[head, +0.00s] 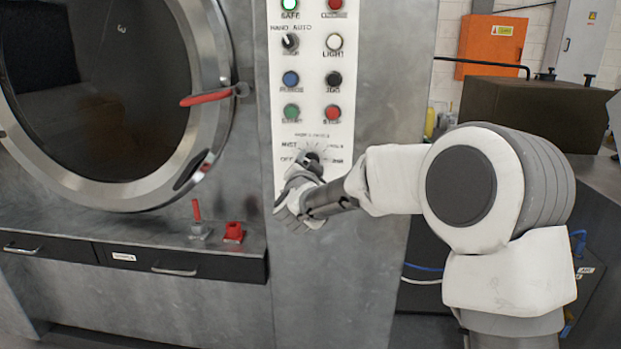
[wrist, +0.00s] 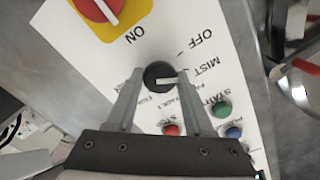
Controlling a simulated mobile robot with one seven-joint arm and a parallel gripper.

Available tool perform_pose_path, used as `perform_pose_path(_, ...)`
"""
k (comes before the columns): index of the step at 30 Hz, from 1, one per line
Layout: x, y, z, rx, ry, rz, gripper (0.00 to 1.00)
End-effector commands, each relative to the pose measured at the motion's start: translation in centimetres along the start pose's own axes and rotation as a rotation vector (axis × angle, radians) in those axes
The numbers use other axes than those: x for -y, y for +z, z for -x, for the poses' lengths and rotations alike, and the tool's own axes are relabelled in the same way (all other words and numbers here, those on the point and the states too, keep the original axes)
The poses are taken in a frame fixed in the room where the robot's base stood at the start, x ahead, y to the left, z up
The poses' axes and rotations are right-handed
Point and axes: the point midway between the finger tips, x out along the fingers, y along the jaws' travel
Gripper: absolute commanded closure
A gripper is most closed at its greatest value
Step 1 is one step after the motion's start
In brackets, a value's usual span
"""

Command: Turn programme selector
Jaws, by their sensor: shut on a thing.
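The programme selector is a round black knob with a white pointer bar (wrist: 160,76), low on the white control panel. In the wrist view the bar lies nearly level in the picture, and lettering including "MIST" is printed beside the knob. In the head view the selector (head: 313,157) is partly hidden by my gripper (head: 308,172). In the wrist view my gripper (wrist: 160,80) has one finger on each side of the knob, and it is shut on it. Which printed position the pointer marks cannot be told.
A red rotary switch on a yellow plate (wrist: 100,8) is near the selector. Several buttons, including a green (head: 291,112) and a red one (head: 333,113), sit above it. The round washer door (head: 215,110) with a red handle (head: 207,97) is at left, above a ledge (head: 140,232).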

Motion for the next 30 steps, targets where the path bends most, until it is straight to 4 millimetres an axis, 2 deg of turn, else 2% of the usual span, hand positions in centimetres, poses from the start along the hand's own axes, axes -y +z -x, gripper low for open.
perform_pose_path(1,-0.33,0.46,0.03,-0.002,-0.002,-0.044,1.0)
perform_pose_path(30,-0.25,0.36,0.02,0.0,-0.001,-0.965,1.0)
